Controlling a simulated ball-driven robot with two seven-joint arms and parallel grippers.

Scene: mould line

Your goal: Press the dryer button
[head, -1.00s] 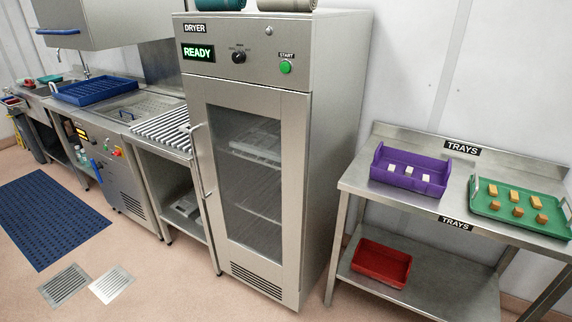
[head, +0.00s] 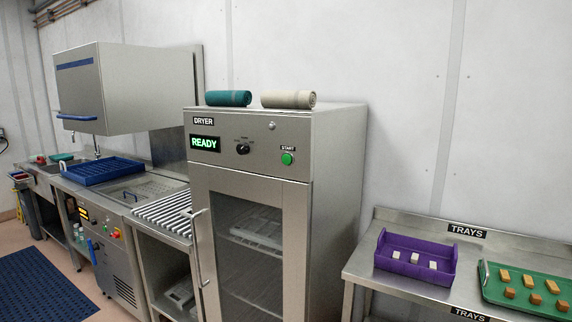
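The dryer (head: 252,172) is a tall steel cabinet in the middle of the head view. Its green start button (head: 287,159) sits at the right of the top panel, under a START label. A display (head: 204,143) at the left of the panel reads READY in green. A dark knob (head: 243,149) lies between them. The glass door (head: 255,240) looks shut, with a vertical handle (head: 199,245) on its left. Neither of my grippers is in view.
Rolled teal (head: 228,98) and beige (head: 288,99) cloths lie on the dryer. At right, a steel table (head: 362,268) holds a purple tray (head: 388,265) with white blocks and a green tray (head: 557,308) with tan blocks. A roller counter (head: 158,215) adjoins the dryer's left.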

